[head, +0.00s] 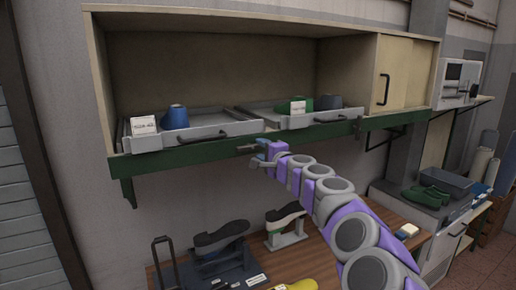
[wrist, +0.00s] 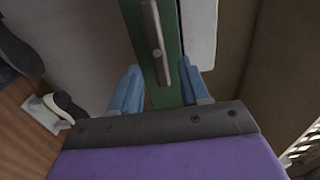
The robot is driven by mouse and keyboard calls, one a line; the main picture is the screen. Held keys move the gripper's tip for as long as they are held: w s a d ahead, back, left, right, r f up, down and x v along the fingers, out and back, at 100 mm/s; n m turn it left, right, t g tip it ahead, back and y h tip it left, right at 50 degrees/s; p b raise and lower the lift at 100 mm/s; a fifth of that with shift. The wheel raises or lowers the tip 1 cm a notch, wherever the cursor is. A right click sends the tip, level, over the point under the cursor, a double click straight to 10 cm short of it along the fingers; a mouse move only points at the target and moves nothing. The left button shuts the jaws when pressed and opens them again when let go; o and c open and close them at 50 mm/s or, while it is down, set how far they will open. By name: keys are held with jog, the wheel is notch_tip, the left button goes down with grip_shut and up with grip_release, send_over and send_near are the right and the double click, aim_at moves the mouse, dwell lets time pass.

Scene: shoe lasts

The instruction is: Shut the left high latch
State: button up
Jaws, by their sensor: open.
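The high cabinet has a green front rail (head: 190,156), which also shows in the wrist view (wrist: 172,62). A small grey latch bar (head: 246,148) sits on this rail below the left tray; in the wrist view it is a grey bar (wrist: 151,27) running lengthwise along the rail. My gripper (head: 264,155) is just right of this latch. In the wrist view my gripper (wrist: 160,88) has its blue fingers apart, one on each side of the rail, with the near end of the bar between them. I cannot tell whether they touch anything.
Two grey trays, left (head: 203,142) and right (head: 312,119), sit above the rail with handles at the front. A second small latch (head: 357,127) is farther right. Below is a wooden bench (head: 345,240) with shoe lasts. Open air lies between rail and bench.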

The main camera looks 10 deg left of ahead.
aim_at(253, 149)
jog(key=shift+w+a, duration=0.35)
jog(key=a, duration=0.2)
jog(key=w+a, duration=0.1)
jog(key=shift+a+f, duration=0.15)
jog(key=shift+a, duration=0.2)
jog(key=shift+d, duration=1.3)
jog(key=shift+c, duration=1.8)
jog(key=shift+a, duration=0.65)
jog(key=c, duration=0.4)
grip_shut()
